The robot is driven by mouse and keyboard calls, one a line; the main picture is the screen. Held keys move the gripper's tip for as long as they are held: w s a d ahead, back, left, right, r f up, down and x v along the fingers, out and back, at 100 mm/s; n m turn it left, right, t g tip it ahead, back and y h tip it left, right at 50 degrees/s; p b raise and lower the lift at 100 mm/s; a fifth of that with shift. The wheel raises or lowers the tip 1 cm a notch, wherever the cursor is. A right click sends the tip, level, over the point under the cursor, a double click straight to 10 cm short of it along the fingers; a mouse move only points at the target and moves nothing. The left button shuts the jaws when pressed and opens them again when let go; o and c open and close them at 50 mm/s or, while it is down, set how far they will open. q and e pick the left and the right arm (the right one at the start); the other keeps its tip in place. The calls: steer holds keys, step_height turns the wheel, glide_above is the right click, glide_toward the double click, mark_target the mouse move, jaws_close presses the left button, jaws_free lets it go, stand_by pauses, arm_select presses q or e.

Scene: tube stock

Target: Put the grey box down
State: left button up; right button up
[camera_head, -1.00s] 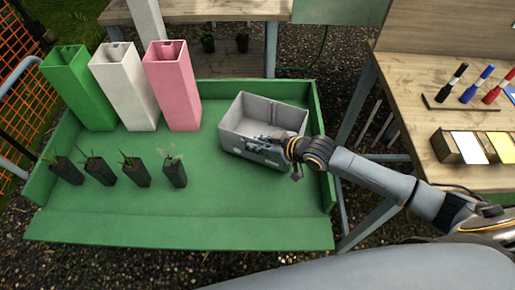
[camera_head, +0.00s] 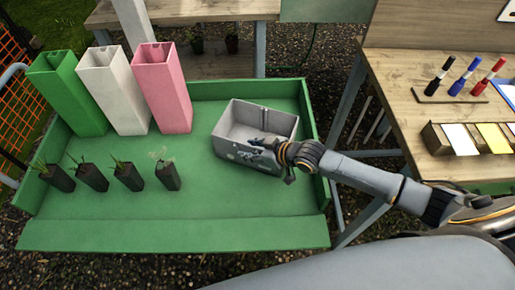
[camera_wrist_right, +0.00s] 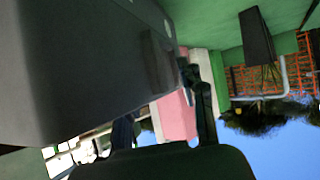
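The grey box (camera_head: 236,152) is open-topped and empty as far as I can see. It is upright at the right part of the green tray table (camera_head: 170,235). I cannot tell whether its base touches the surface. My right gripper (camera_head: 262,146) is at the box's front wall, near the rim, and appears shut on it; its fingertips are partly hidden. In the right wrist view the box (camera_wrist_right: 80,70) fills the left side, with a dark finger (camera_wrist_right: 196,88) against its edge. My left gripper is not in view.
Green (camera_head: 68,95), white (camera_head: 115,92) and pink (camera_head: 163,90) tubes stand at the back left. Several dark potted seedlings (camera_head: 128,178) stand in front of them. The tray's right wall (camera_head: 318,150) is close to the box. A wooden table (camera_head: 400,85) with markers stands right.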

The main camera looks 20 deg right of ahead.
steer(key=v, duration=1.2)
steer(key=shift+p, duration=0.45)
